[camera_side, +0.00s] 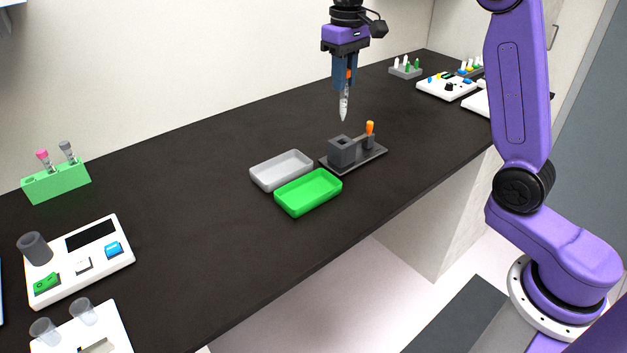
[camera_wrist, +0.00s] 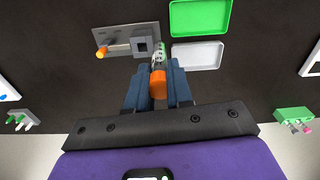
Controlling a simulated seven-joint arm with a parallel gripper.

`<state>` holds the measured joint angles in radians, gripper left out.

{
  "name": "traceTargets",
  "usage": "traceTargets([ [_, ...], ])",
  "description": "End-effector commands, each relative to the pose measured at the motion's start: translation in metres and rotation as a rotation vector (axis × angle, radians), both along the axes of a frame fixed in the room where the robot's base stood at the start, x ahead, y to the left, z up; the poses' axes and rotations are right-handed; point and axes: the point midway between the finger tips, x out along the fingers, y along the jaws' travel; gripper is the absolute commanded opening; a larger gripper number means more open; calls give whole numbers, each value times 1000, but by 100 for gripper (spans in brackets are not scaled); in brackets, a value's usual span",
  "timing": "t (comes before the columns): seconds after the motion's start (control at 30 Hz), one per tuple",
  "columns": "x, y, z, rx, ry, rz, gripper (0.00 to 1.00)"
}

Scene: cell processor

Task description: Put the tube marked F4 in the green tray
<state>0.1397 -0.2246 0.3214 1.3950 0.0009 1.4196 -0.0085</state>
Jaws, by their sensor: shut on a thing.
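My gripper (camera_side: 345,79) is shut on an orange-capped tube (camera_side: 344,104) and holds it upright in the air, above and behind the dark grey holder. In the wrist view the tube (camera_wrist: 159,62) sits between the fingers of my gripper (camera_wrist: 158,88), cap toward the camera. Dark marks show on its side, but I cannot read them. The green tray (camera_side: 309,206) lies empty on the bench, left of and in front of the holder. It also shows at the top of the wrist view (camera_wrist: 200,18).
A grey tray (camera_side: 281,184) lies beside the green one. The dark holder (camera_side: 343,152) has a block and an orange-topped piece (camera_side: 370,128). A green rack (camera_side: 56,182) with tubes and a white device (camera_side: 80,262) stand at left. Open bench surrounds the trays.

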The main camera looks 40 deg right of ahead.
Motion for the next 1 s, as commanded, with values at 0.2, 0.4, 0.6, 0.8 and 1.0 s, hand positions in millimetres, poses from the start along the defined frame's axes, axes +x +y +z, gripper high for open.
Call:
traceTargets([
  [0.2,-52,38,-6,2,-8,99,0],
  [0.4,-99,59,-17,4,-13,180,0],
  [0.6,-130,68,-28,5,-16,230,0],
  [0.8,-135,72,-35,6,-16,247,0],
  [1.0,-106,78,-48,5,-12,245,0],
])
